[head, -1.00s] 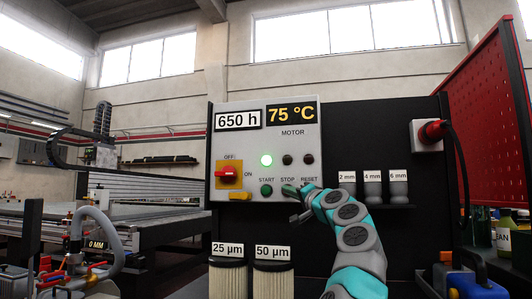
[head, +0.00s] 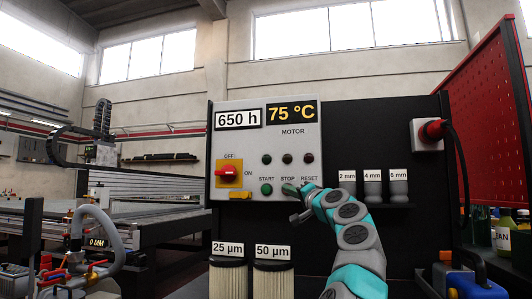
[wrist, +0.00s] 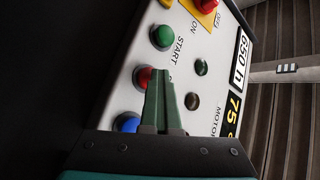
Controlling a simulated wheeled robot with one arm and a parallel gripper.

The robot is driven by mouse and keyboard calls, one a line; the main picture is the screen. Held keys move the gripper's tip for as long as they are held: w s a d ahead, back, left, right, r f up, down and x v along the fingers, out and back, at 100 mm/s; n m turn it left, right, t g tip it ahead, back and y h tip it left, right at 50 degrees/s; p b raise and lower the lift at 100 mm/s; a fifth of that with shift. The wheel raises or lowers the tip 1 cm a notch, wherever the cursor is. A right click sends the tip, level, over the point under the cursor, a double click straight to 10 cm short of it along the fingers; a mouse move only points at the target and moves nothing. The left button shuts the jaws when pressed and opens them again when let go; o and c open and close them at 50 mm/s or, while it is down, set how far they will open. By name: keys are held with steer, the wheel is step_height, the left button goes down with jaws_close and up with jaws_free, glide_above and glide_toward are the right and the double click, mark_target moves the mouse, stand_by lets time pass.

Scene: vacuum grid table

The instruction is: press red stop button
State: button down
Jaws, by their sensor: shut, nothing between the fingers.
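The grey control panel (head: 230,145) carries START, STOP and RESET buttons in a row below three round lamps. In the wrist view the red STOP button (wrist: 142,76) shows between the green START button (wrist: 163,37) and the blue RESET button (wrist: 127,122). My gripper (wrist: 159,74) is shut and empty, its green fingertips at the red button and partly covering it. I cannot tell exactly how far the tips press. In the head view my gripper (head: 288,189) sits at the STOP label and hides the red button. The left motor lamp (head: 266,159) is dark.
A red OFF/ON rotary switch (head: 228,173) on a yellow plate is left of the buttons. Labelled cups (head: 373,185) stand on a ledge to the right. Two filter cartridges (head: 272,278) are below the panel.

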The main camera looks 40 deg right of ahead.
steer(key=shift+s+a, duration=0.1)
steer(key=shift+s, duration=0.05)
steer(key=shift+f, duration=0.1)
steer(key=s+a+b, duration=0.4)
steer(key=b, duration=0.1)
steer(key=shift+a, duration=0.3)
steer(key=shift+w, duration=0.1)
stand_by(0.8)
